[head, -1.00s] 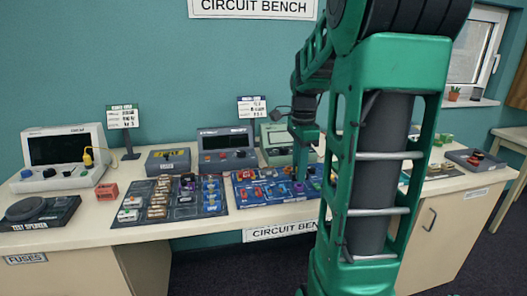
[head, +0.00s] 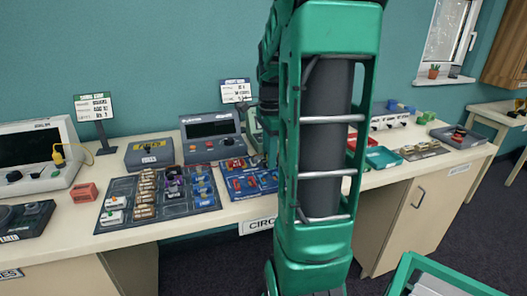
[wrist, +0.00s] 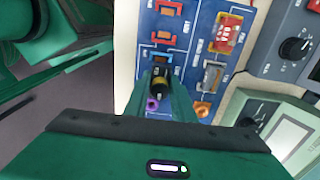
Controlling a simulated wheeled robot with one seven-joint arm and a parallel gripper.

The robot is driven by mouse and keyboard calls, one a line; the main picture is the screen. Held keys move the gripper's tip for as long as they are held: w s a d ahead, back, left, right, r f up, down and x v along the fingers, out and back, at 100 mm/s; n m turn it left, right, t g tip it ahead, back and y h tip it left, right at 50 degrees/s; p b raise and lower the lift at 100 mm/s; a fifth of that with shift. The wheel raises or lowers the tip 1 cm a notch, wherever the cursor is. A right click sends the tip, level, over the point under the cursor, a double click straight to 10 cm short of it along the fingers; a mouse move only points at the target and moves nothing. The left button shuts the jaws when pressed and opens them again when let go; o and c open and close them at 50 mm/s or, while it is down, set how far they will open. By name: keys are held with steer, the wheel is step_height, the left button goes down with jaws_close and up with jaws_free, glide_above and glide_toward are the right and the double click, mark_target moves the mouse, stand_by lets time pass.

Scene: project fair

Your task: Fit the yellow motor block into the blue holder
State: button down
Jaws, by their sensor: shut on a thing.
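The yellow motor block (wrist: 161,84), yellow with a dark top, shows in the wrist view between the fingers of my gripper (wrist: 163,97). My gripper is shut on it, over the blue circuit board (wrist: 178,62). The board also shows in the head view (head: 236,193), partly hidden by my arm. I cannot tell whether the block touches the board. In the head view my arm hides the gripper and the block.
Grey instruments (head: 212,138) stand behind the board. A dark mat (head: 122,190) with several parts lies left of it. A teal tray (head: 383,157) sits to the right.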

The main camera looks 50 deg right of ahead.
mark_target(269, 180)
steer(key=shift+f, duration=1.9)
steer(key=shift+s+f, duration=0.1)
steer(key=shift+f, duration=0.6)
stand_by(1.5)
steer(key=c, duration=0.9)
jaws_free()
steer(key=shift+c, duration=0.2)
steer(key=shift+r, duration=0.1)
steer(key=shift+r, duration=3.9)
